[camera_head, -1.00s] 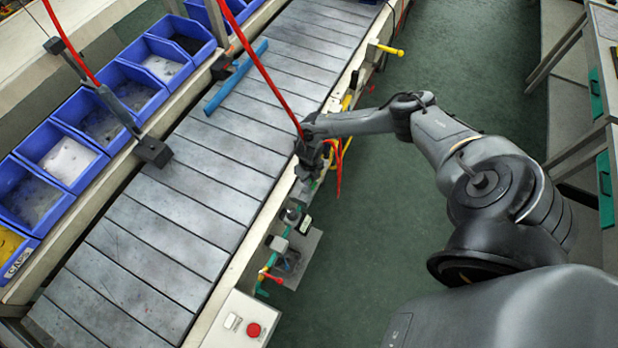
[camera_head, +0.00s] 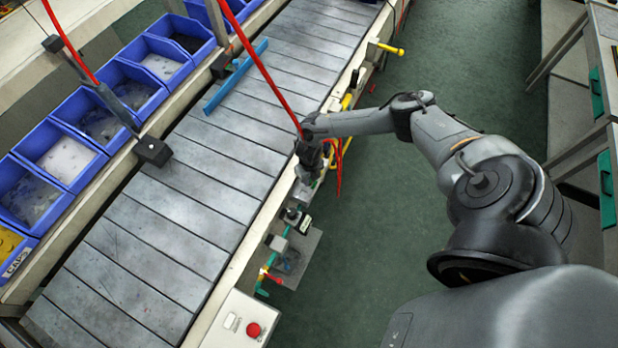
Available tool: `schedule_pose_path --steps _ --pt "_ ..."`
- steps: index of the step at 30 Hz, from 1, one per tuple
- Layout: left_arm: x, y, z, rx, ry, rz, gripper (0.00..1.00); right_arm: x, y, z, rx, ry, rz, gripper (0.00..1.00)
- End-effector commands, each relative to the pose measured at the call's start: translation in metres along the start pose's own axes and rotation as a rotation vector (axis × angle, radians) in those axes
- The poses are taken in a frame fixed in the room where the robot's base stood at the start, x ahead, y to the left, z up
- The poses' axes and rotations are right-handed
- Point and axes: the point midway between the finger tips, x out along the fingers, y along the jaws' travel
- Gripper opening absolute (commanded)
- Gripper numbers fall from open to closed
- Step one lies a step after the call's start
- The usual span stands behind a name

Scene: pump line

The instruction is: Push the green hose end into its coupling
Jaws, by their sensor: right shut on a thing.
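My right gripper (camera_head: 311,164) points down over the rail along the conveyor's right edge. It is shut, and its jaws hide most of what they hold, most likely the green hose end. A green hose (camera_head: 262,284) shows lower along the rail, running past small grey fittings (camera_head: 278,243). I cannot tell which fitting is the green hose's coupling, or whether the hose end touches it. My left gripper is not in view.
A red overhead hose (camera_head: 262,68) hangs down to my right gripper. Red and yellow hoses (camera_head: 338,172) hang beside it. A blue bar (camera_head: 236,76) lies on the slatted conveyor (camera_head: 165,228). Blue bins (camera_head: 62,158) line the left. A control box with a red button (camera_head: 253,330) stands below.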

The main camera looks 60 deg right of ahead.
Motion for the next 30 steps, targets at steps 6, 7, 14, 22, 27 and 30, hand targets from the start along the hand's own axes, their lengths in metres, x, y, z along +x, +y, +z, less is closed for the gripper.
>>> schedule_pose_path --steps 6,7,14,22,27,30 --pt "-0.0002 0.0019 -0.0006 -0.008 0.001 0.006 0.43 -0.0002 -0.0001 0.0002 0.000 0.000 0.000 0.00" --pt "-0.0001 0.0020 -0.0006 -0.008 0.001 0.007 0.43 -0.0002 -0.0001 0.0002 0.000 0.000 0.000 0.00" --pt "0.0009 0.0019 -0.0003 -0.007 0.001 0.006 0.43 0.0010 -0.0001 0.0001 0.000 0.000 0.000 0.00" --pt "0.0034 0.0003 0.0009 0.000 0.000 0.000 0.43 0.0037 0.0000 0.0001 0.000 0.000 0.000 0.00" --pt "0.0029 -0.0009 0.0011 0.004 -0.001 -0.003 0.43 0.0031 -0.0001 0.0001 0.000 0.000 0.000 0.26" --pt "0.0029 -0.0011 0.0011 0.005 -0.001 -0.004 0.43 0.0032 0.0000 0.0000 0.000 0.000 0.000 0.42"
